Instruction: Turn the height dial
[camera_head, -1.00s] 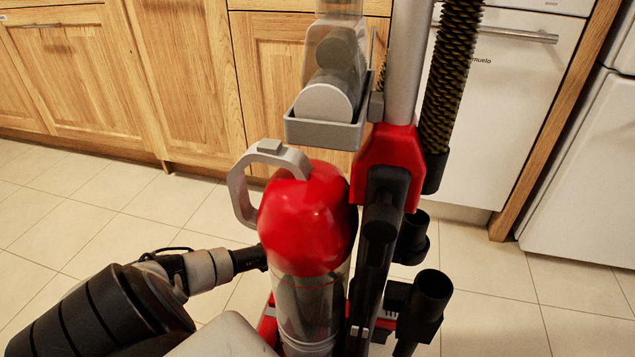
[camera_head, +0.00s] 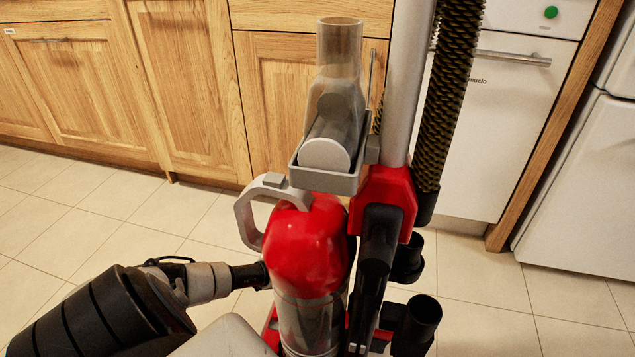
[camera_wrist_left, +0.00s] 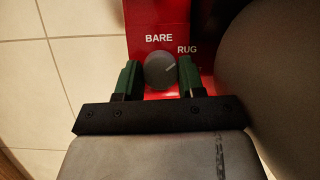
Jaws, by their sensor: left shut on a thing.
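The height dial (camera_wrist_left: 160,69) is a round grey knob on a red panel in the left wrist view. Its pale pointer line points up and right, toward the word RUG; the word BARE is printed above it. My left gripper (camera_wrist_left: 159,76) is shut on the dial, one green finger on each side. In the head view, the dial and fingertips are hidden behind the vacuum's body. The red upright vacuum (camera_head: 306,245) stands upright, with my left arm reaching in low on its left side. My right gripper is not in view.
A grey tray with a clear nozzle (camera_head: 340,60) sits on the vacuum. A ribbed hose (camera_head: 449,110) and black tubes (camera_head: 416,322) are on its right. Wooden cabinets (camera_head: 185,90) and a white dishwasher (camera_head: 505,130) stand behind. Tiled floor (camera_head: 100,225) is clear at left.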

